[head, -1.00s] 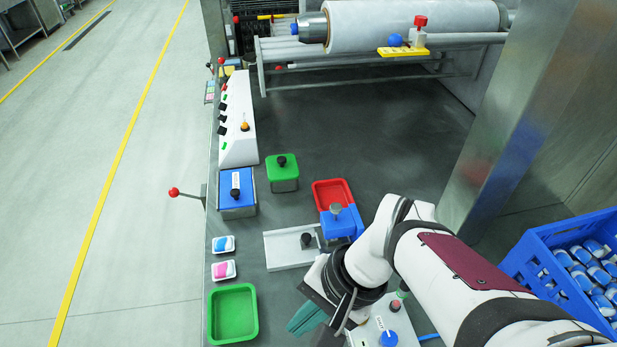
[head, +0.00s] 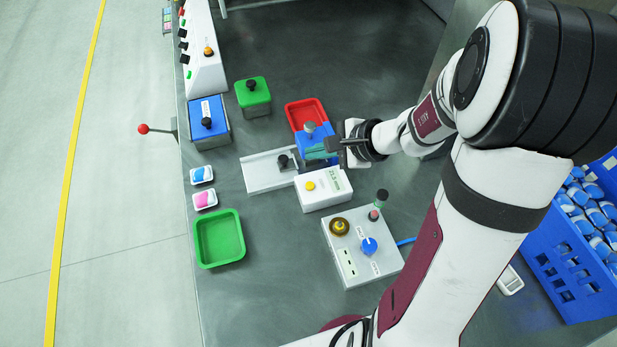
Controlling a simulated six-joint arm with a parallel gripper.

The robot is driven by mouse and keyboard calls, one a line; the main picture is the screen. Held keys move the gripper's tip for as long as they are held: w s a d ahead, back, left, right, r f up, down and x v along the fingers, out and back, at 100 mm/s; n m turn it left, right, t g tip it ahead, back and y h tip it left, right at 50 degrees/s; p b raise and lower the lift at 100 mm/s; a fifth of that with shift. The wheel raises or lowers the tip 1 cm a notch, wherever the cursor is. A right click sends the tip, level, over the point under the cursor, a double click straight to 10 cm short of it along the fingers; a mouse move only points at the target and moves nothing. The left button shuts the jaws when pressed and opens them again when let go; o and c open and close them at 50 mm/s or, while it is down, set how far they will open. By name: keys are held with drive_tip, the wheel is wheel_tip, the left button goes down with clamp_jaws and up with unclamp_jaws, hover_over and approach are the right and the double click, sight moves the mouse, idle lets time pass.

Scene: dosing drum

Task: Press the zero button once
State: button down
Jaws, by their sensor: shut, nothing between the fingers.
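A white box with a small green display (head: 335,179) stands in the middle of the bench. A yellow round button (head: 310,186) sits on its top, left of the display. It looks like the zero button, but I can read no label on it.
A white plate with a black knob (head: 262,171) adjoins the box on the left. A control box (head: 345,262) with a blue knob stands in front. A red tray (head: 305,110), green tray (head: 219,238) and blue crate (head: 575,285) stand around. Bare bench lies left of the control box.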

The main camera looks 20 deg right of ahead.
drive_tip(key=shift+f, duration=4.3)
drive_tip(key=shift+f, duration=0.15)
drive_tip(key=shift+f, duration=0.25)
drive_tip(key=shift+f, duration=0.5)
drive_tip(key=shift+r, duration=0.95)
drive_tip(key=shift+r, duration=2.5)
